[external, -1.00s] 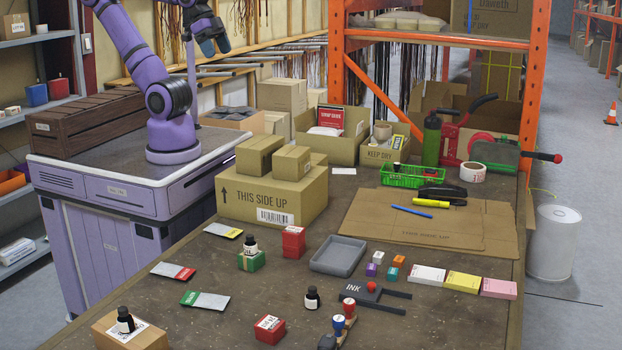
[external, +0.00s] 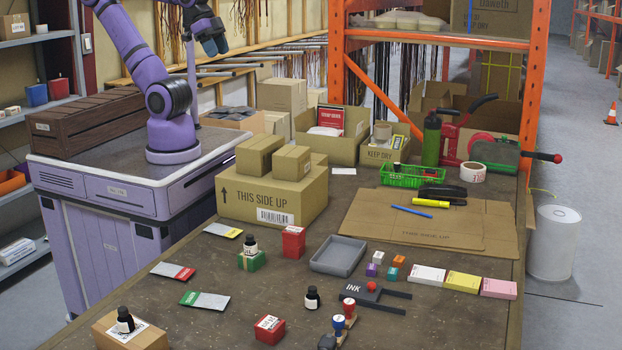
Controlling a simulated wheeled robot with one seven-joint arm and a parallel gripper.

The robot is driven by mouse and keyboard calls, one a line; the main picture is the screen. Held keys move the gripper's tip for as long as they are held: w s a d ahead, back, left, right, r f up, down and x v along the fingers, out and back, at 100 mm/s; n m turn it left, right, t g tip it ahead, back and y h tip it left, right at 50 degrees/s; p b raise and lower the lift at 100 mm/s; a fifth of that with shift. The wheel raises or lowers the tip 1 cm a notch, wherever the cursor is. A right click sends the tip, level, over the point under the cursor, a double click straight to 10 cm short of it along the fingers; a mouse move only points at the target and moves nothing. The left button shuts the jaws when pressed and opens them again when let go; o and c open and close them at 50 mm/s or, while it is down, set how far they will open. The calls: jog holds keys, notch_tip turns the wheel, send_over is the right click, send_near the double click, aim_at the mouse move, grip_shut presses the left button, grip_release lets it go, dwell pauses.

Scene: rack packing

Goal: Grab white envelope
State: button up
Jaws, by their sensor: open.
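A small flat white piece (external: 343,171), possibly the white envelope, lies at the back of the brown table behind the wide carton. Three flat pale packets with coloured ends also lie on the table: a yellow-ended one (external: 223,230), a red-ended one (external: 173,271) and a green-ended one (external: 205,301). I cannot tell which of these is the envelope meant. My gripper (external: 214,47) is open at the top left, high above and behind the table, far from all of them. Its fingers are small and partly overlap in this view.
A wide carton (external: 268,206) with two small boxes on top stands at the table's back left. A grey tray (external: 338,256), ink bottles, stamps and coloured pads occupy the middle and front. A flat cardboard sheet (external: 370,222) covers the back right. An orange rack post (external: 535,95) rises behind.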

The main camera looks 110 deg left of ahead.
jog(key=shift+c, duration=1.1)
